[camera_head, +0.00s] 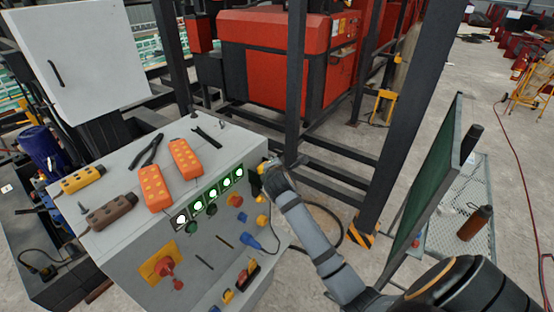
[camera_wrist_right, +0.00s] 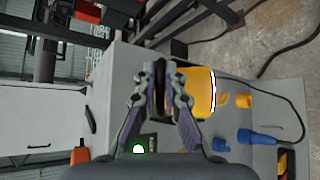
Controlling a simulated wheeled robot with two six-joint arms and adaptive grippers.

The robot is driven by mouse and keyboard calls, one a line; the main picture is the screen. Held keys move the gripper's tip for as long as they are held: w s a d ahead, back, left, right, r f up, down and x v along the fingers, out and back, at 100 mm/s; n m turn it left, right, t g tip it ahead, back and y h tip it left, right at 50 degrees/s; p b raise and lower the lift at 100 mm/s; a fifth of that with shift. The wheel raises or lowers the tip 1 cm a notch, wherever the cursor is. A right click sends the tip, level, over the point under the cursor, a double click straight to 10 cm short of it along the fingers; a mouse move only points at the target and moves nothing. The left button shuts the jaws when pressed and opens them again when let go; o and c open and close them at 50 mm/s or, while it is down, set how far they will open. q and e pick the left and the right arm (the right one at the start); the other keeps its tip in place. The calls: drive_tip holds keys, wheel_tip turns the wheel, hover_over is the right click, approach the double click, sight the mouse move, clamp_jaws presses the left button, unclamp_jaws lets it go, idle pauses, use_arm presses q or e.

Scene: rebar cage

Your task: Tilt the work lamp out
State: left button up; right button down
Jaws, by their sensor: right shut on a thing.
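The work lamp (camera_wrist_right: 201,90) is a yellow body with a bright white rim, at the far right corner of the grey control box. In the head view only a small yellow part of it (camera_head: 262,167) shows beside my right gripper (camera_head: 270,168), which hides the rest. My right gripper (camera_wrist_right: 160,95) is shut on the lamp, with its fingers at the lamp's side; the exact grip spot is hard to make out. My left gripper is in neither view.
The grey control box (camera_head: 140,215) carries orange pendants (camera_head: 155,188), a wrench (camera_head: 208,138), lit green buttons and a blue plug (camera_head: 250,240). A dark steel post (camera_head: 400,120) and a green panel (camera_head: 425,190) stand to the right. A black cable lies on the floor.

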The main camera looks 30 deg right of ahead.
drive_tip(key=shift+w+a+r+n+g, duration=0.15)
drive_tip(key=shift+w+r+n+g, duration=0.25)
drive_tip(key=shift+g, duration=0.3)
drive_tip(key=shift+w+f, duration=0.1)
drive_tip(key=c, duration=1.4)
unclamp_jaws()
drive_tip(key=shift+c, duration=0.2)
drive_tip(key=v, duration=1.2)
drive_tip(key=shift+w, duration=0.1)
